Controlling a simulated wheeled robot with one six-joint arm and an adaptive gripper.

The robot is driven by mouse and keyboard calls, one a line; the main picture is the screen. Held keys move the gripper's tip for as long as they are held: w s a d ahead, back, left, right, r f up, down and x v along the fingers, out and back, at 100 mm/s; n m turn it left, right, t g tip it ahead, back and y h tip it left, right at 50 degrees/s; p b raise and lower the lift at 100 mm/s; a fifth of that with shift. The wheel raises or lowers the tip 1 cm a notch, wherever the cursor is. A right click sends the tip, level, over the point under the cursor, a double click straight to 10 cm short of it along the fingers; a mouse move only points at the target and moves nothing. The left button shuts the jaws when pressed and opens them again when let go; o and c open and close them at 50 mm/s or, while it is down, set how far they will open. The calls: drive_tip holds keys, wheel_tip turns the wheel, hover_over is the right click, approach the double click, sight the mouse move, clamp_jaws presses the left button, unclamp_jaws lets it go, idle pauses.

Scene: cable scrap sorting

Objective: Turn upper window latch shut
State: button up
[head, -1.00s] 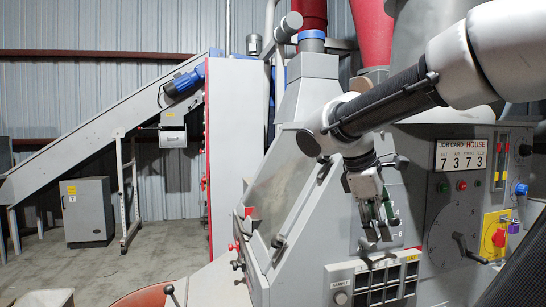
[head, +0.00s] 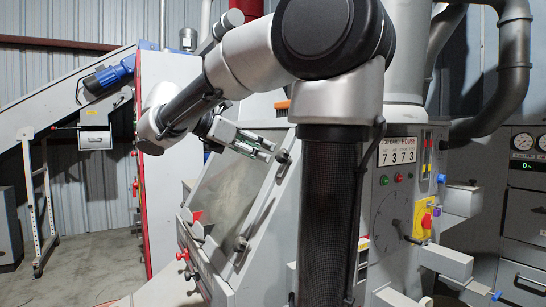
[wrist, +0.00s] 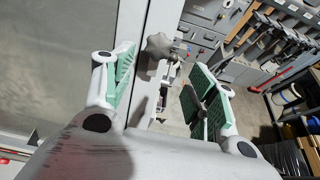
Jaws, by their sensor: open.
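The sloped window (head: 222,187) in the grey machine housing has a dark upper latch (head: 283,157) on its right frame. A lower latch (head: 240,243) sits further down the same frame. My gripper (head: 268,150) reaches in from the left with its fingertips close to the upper latch. In the wrist view my gripper (wrist: 160,65) is open, its green pads wide apart. The latch's grey lobed knob (wrist: 158,45) shows between and beyond the fingertips, nearer the left finger. I see no clear contact. How far the latch is turned is hard to tell.
My arm hides part of the front panel. A job card display (head: 398,151) and a yellow switch plate (head: 424,218) are to the right. A red-tabbed fitting (head: 197,224) sits at the window's lower left. A tool rack (wrist: 280,40) shows far right in the wrist view.

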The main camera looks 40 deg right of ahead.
sight(278, 155)
drive_tip(key=x, duration=0.4)
drive_tip(key=r+x, duration=0.1)
drive_tip(key=x, duration=0.2)
drive_tip(key=shift+w+d, duration=0.2)
drive_tip(key=shift+d, duration=0.15)
drive_tip(key=c, duration=1)
drive_tip(key=shift+c, duration=0.2)
